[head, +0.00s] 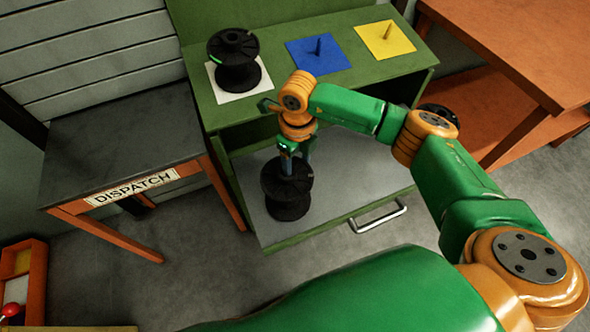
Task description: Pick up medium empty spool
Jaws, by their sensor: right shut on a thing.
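A black spool (287,198) stands upright on the grey floor of a pulled-out drawer (345,205) in the green cabinet. It shows no wire wound on it. My right gripper (290,158) points down from above and is shut on the top of this spool. The gripper's fingers partly cover the spool's upper flange. A second black spool (236,72), with a small green mark on its rim, stands on a white square on the green cabinet top. My left gripper is not in view.
A blue square (300,60) and a yellow square (372,39), each with an upright peg, lie on the cabinet top (274,68). A dark table (120,140) labelled DISPATCH stands left. Orange furniture (535,40) is at right. A metal handle (380,219) fronts the drawer.

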